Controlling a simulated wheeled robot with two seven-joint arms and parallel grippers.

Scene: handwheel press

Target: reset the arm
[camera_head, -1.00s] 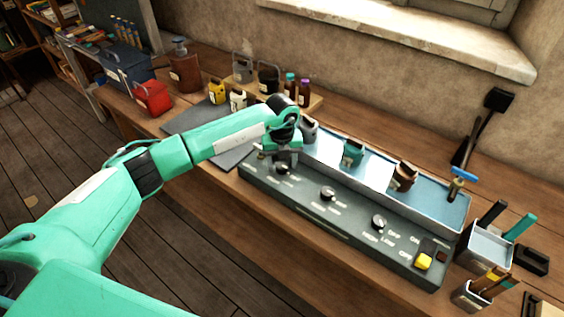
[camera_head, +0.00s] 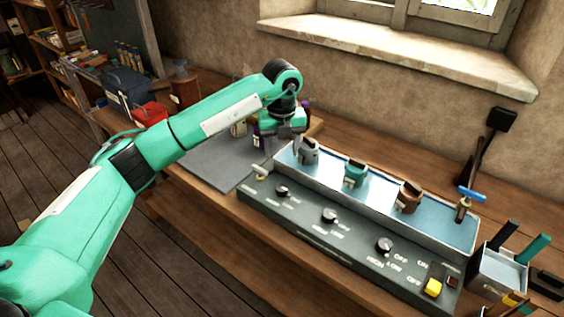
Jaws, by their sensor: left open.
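My left arm is green with black joints and reaches in from the left over the bench. My left gripper (camera_head: 285,141) hangs at its end, fingers down, above the bench beside the left end of the blue tray. It is open, and no held thing shows between its fingers. It stands clear of the dark control panel (camera_head: 315,242) with its several knobs and yellow switch. My arm and gripper hide part of the items at the back of the bench. My right gripper is out of view.
A grey mat (camera_head: 215,165) lies bare at left. A tool holder (camera_head: 497,273) stands at right.

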